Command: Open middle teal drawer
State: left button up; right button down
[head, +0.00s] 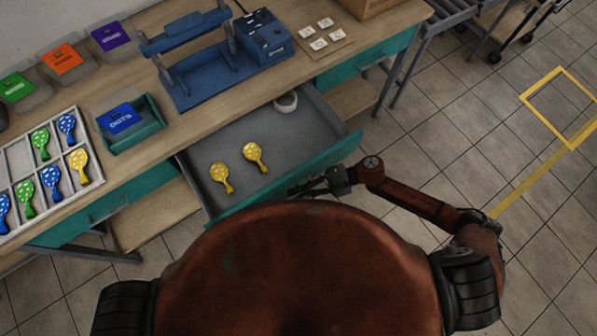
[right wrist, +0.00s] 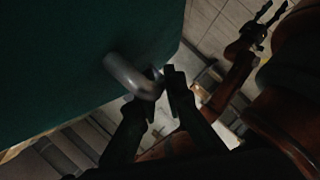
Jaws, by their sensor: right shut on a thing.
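The middle teal drawer (head: 335,157) is pulled out from the table, and its grey inside shows. Two yellow dotted balloons (head: 255,157) lie flat in it, and a small white ring-like item (head: 286,101) sits at its back right corner. My right gripper (head: 308,187) is at the outer face of the drawer front. In the right wrist view, its fingers (right wrist: 160,92) are shut on the grey bar handle (right wrist: 128,74) near its bent end. My own body hides part of the drawer front. Another dark gripper, my left (right wrist: 266,18), shows small in the right wrist view, away from the drawer.
The tabletop holds a balloon tray (head: 98,165), a blue DOTS box in a teal holder (head: 148,138), a blue press (head: 195,70) and several white tiles (head: 320,33). Another teal drawer (head: 120,198) is at the left. Tiled floor (head: 420,150) is open at the right.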

jog(key=shift+s+d, duration=0.15)
jog(key=shift+s, duration=0.05)
jog(key=c, duration=2.3)
grip_release()
jog(key=shift+w+d, duration=0.1)
jog(key=shift+d, duration=0.15)
jog(key=v, duration=1.1)
jog(key=shift+d, duration=0.25)
jog(key=shift+r, duration=0.15)
